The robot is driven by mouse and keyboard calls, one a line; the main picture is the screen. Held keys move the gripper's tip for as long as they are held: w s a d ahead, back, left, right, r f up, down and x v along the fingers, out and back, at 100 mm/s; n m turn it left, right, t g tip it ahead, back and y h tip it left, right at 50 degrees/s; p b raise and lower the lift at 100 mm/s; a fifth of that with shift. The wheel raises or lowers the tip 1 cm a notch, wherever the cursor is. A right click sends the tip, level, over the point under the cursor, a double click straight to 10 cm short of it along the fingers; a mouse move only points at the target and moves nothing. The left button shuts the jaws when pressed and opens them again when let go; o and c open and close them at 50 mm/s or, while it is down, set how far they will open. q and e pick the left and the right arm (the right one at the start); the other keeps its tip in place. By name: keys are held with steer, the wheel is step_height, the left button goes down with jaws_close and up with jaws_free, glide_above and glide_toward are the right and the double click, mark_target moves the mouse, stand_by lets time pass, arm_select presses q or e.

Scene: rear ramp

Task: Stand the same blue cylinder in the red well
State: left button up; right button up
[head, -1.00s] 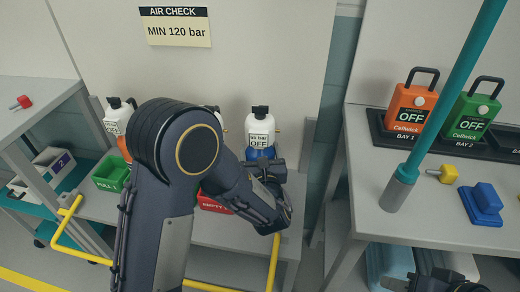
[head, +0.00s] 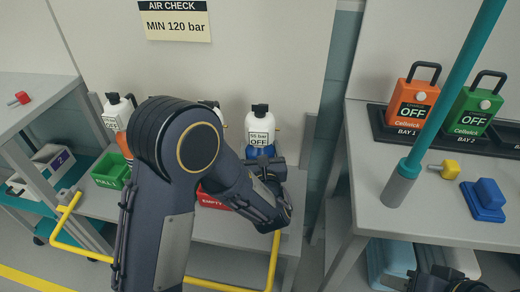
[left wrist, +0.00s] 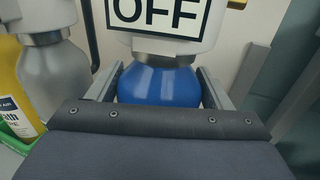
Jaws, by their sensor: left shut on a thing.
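The blue cylinder (head: 258,153) has a white top with a black cap and a "55 bar OFF" label. It stands upright in the head view, its lower part hidden by my left arm. In the left wrist view its blue shoulder (left wrist: 160,86) sits between the fingers of my left gripper (left wrist: 158,90), which is shut on it. The red well (head: 213,201), marked EMPTY, shows only in part behind my left forearm, left of and below the cylinder. My right gripper (head: 450,281) is at the bottom right edge, its fingers not clear.
A green FULL well (head: 110,171) and other cylinders stand left of my arm. A yellow rail (head: 66,220) runs along the cart's front. On the right table (head: 440,220) are a teal pole (head: 450,80), a charger rack (head: 378,126) and a blue block (head: 487,195).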

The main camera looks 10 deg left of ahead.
stand_by(0.3)
arm_select(q)
steer(key=o, duration=2.1)
steer(key=shift+f, duration=0.1)
steer(key=shift+s+f+b, duration=0.1)
steer(key=shift+f+b, duration=0.2)
steer(key=shift+f, duration=0.05)
steer(key=v, duration=0.8)
steer(key=shift+r, duration=0.2)
